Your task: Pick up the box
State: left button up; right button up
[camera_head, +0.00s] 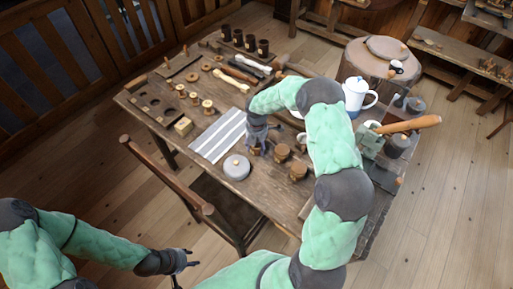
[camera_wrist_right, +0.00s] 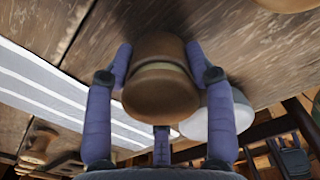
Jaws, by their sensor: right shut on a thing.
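I cannot tell whether the box touches the table. My left gripper (camera_head: 184,266) is low at the front left, off the table, with its fingers apart and empty.
Two similar brown round pieces (camera_head: 281,152) (camera_head: 298,172) stand just right of my right gripper. A grey lidded round dish (camera_head: 237,167) and a striped cloth (camera_head: 217,135) lie to the left. A white jug (camera_head: 357,95) stands farther back. A chair (camera_head: 165,172) stands at the table's front left.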

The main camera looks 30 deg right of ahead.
jog(key=shift+r, duration=0.45)
notch_tip(320, 180, up, 2)
jog(key=shift+r+p, duration=0.2)
jog(key=shift+p, duration=0.55)
jog(key=s+r+p, duration=0.3)
jog(key=s+r, duration=0.6)
jog(key=s, duration=0.5)
jog(key=shift+d+r+p, duration=0.35)
jog(key=shift+d, duration=0.05)
jog(key=w+a+m, duration=0.3)
jog(key=a+m, duration=0.4)
jog(key=m, duration=0.3)
jog(key=w+a+m, duration=0.3)
jog(key=a+m, duration=0.5)
jog(key=m, duration=0.2)
jog(key=shift+w+a, duration=0.25)
